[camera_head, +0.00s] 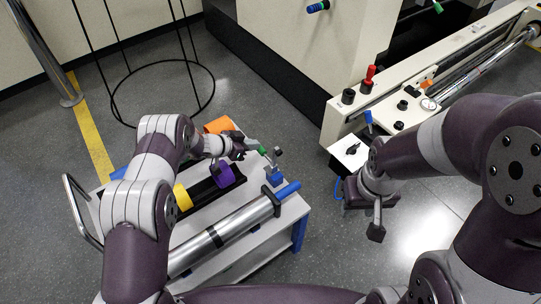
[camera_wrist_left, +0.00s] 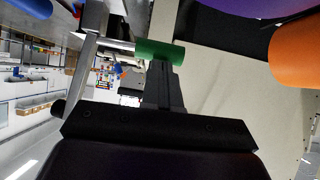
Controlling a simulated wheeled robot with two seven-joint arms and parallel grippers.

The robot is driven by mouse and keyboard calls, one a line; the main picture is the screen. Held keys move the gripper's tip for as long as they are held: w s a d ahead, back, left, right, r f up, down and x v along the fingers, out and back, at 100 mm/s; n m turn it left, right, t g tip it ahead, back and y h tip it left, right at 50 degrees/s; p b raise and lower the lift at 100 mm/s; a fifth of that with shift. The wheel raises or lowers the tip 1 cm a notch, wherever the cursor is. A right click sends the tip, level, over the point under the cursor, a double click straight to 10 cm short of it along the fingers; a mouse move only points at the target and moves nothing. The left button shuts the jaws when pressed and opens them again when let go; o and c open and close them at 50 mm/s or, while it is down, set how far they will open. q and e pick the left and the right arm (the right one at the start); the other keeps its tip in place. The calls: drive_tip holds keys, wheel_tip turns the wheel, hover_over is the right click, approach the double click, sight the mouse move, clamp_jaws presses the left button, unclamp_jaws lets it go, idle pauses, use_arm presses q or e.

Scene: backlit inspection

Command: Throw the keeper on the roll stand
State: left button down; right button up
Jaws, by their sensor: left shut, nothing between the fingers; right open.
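A lever with a green grip (camera_head: 262,150), likely the keeper, is at the far end of a white roll stand cart (camera_head: 300,212). In the left wrist view the green grip (camera_wrist_left: 160,49) sits on a metal rod, right at my fingertips. My left gripper (camera_head: 250,147) is shut with nothing held between its fingers; its tips (camera_wrist_left: 163,68) are beside or touching the grip, I cannot tell which. A silver roll (camera_head: 225,230) with a blue end lies on the cart. My right gripper (camera_head: 376,220) is open and empty, away from the cart, pointing down.
Purple (camera_head: 222,175), yellow and orange (camera_head: 220,125) rolls sit on the cart near my left forearm. A blue block (camera_head: 275,177) is below the lever. A cream machine with knobs (camera_head: 348,97) stands at right. A black wire ring stand (camera_head: 165,92) is behind; floor between is clear.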

use_arm(q)
drive_tip(key=p+v, duration=0.3)
drive_tip(key=v, duration=0.9)
drive_tip(key=shift+p, duration=0.3)
drive_tip(key=shift+s+a+r, duration=0.15)
drive_tip(key=shift+s+a, duration=0.05)
drive_tip(key=shift+a, duration=0.05)
